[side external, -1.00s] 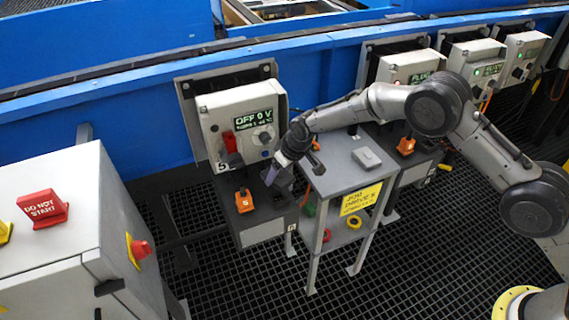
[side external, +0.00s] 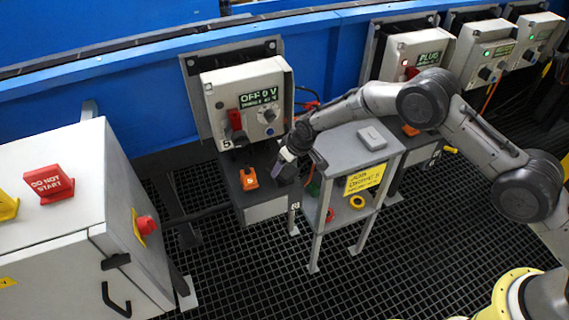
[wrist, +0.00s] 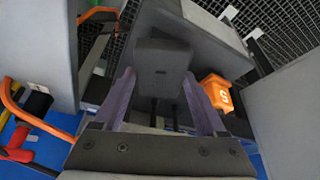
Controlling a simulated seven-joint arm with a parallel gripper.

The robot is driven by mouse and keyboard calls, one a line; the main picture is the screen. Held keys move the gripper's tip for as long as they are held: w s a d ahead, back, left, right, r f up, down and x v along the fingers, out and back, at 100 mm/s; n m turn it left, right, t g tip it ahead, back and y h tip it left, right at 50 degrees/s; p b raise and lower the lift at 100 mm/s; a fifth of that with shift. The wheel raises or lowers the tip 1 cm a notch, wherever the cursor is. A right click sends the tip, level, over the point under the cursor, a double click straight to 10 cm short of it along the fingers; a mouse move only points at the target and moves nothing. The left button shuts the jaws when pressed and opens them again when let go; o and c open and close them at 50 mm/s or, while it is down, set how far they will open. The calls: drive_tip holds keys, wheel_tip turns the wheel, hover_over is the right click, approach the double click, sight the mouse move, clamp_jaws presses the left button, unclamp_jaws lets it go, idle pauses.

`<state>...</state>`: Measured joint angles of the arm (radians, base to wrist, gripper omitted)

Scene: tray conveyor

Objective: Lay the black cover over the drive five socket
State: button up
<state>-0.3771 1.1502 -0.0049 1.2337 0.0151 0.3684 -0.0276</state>
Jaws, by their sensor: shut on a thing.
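My gripper (side external: 287,164) has its purple fingers shut on the black cover (wrist: 163,60), which fills the space between the fingertips in the wrist view. In the side view the fingers are low over the right part of the dark shelf (side external: 262,194) under the drive five box (side external: 246,98). The box reads OFF 0 V and is marked 5. An orange plug marked 5 (side external: 249,179) sits on the shelf, left of my gripper; it shows in the wrist view (wrist: 217,92) too. The drive five socket is hidden, and I cannot tell whether the cover touches anything.
A grey stand (side external: 344,150) with a yellow job sign (side external: 364,179) and a small grey block (side external: 371,138) on top is close to the right of my gripper. More drive boxes (side external: 415,60) line the blue wall to the right. A white cabinet (side external: 75,225) stands at left.

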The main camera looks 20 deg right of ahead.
drive_tip(key=shift+f, duration=0.55)
drive_tip(key=o, duration=1.3)
drive_tip(key=shift+r, duration=0.1)
